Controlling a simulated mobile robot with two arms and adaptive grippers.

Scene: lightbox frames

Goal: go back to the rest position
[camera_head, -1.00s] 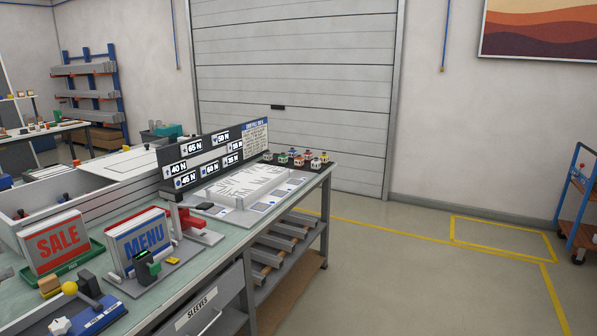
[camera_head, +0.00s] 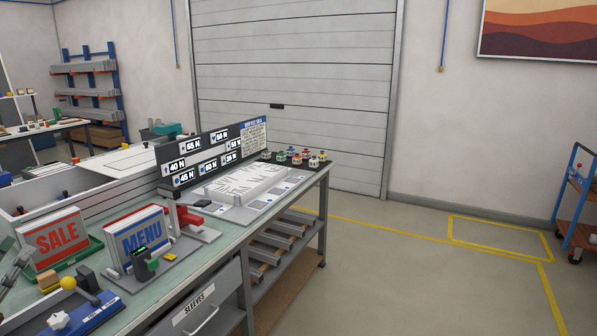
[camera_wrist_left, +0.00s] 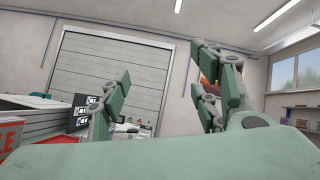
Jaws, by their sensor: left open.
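My right gripper is in neither view.
A blue-framed cart (camera_head: 574,210) stands far right. The floor between is clear.

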